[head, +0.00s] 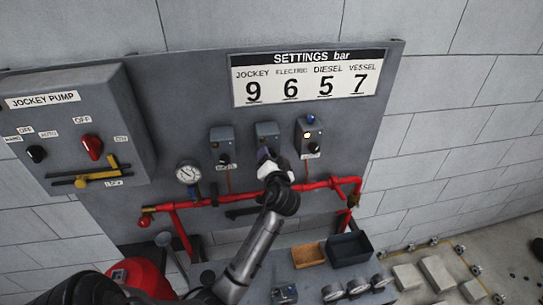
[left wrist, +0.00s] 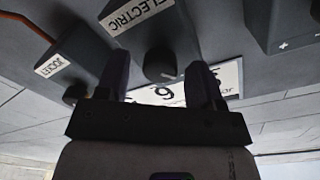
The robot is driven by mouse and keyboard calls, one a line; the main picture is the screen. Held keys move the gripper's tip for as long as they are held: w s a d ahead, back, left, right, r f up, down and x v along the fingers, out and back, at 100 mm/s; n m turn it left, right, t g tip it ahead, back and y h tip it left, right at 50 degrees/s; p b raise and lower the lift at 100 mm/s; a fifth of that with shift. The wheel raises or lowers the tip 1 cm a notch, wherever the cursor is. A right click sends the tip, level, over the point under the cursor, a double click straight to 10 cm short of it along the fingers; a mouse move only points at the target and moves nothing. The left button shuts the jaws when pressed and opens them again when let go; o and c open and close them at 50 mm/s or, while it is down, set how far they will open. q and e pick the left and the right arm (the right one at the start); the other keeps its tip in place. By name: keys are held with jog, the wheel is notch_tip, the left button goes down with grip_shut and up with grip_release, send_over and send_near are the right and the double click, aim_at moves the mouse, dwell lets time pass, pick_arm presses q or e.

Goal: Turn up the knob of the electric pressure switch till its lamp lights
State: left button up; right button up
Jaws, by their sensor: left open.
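The electric pressure switch is the grey middle box (head: 266,132) of three on the panel; its label ELECTRIC shows in the left wrist view (left wrist: 140,12). Its dark round knob (left wrist: 160,65) has a small light mark. My left gripper (head: 268,158) is in front of the lower part of this switch. In the left wrist view its open fingers (left wrist: 159,72) stand either side of the knob; I cannot tell whether they touch it. The knob and lamp of this switch are hidden in the head view. My right gripper is not in view.
The jockey switch (head: 221,143) is close on the left and the diesel switch (head: 309,135), with a bright lamp, on the right. Red pipes (head: 232,198) run below. A settings board (head: 308,78) above reads ELECTRIC 6. A pressure gauge (head: 188,173) is at left.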

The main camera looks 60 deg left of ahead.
pick_arm(q)
jog(key=shift+a, duration=0.15)
jog(key=shift+c, duration=0.4)
jog(key=c, duration=0.8)
jog(key=shift+m+p, duration=0.45)
jog(key=shift+m, duration=0.15)
jog(key=shift+c, duration=0.2)
jog(key=o, duration=0.9)
